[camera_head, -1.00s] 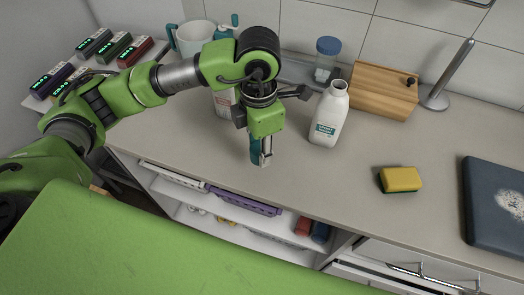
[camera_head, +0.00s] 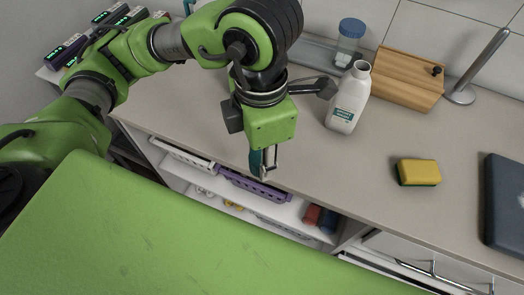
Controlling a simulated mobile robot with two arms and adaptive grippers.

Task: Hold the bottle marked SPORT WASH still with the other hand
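A white bottle (camera_head: 349,98) with a teal label stands upright and uncapped on the counter; its label is too small to read, so I cannot tell if it says SPORT WASH. My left gripper (camera_head: 264,172) points down near the counter's front edge, left of the bottle. The fingertips are apart from the bottle. A dark part of the wrist reaches toward it in the picture, and I cannot tell if they touch. The fingers are seen nearly edge-on, so their opening is unclear. My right gripper is out of view.
A blue-lidded jar (camera_head: 347,40) and a wooden box (camera_head: 406,78) stand behind the bottle. A yellow sponge (camera_head: 418,172) and a dark blue folded item (camera_head: 505,200) lie to the right. Counter (camera_head: 340,170) in front of the bottle is clear. A purple basket (camera_head: 255,188) sits below.

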